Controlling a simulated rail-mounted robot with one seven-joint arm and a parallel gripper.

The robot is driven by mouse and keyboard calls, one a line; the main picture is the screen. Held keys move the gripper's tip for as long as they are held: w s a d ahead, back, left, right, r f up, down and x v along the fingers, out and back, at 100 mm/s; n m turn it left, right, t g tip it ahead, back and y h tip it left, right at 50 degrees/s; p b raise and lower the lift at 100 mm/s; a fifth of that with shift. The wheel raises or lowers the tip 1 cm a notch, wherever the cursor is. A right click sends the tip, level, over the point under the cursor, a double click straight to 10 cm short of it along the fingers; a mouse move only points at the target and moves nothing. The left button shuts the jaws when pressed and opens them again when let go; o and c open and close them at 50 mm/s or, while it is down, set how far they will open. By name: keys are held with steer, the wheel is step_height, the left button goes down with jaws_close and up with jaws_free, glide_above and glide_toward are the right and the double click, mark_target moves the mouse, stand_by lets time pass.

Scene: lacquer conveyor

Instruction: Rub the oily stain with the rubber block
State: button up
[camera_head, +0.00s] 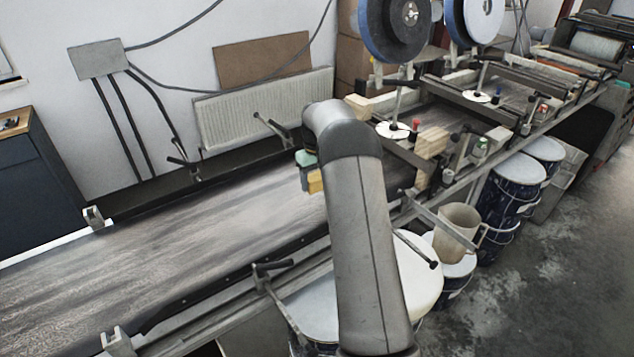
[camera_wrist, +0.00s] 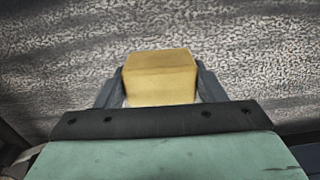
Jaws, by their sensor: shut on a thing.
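My gripper (camera_wrist: 160,92) is shut on a yellow rubber block (camera_wrist: 160,75), with one dark finger on each side of it in the wrist view. In the head view the yellow block (camera_head: 316,182) shows beside my arm, over or on the grey streaked conveyor belt (camera_head: 170,250). I cannot tell whether the block touches the belt. The belt's mottled grey surface (camera_wrist: 60,60) fills the background of the wrist view. I cannot make out a distinct oily stain. My arm hides part of the belt.
Metal side rails with clamp handles (camera_head: 270,268) edge the belt. White-lidded drums (camera_head: 515,175) and a beige jug (camera_head: 457,228) stand on the right. The belt to the left is clear.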

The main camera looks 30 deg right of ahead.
steer(key=shift+r+p, duration=0.6)
steer(key=shift+r, duration=0.8)
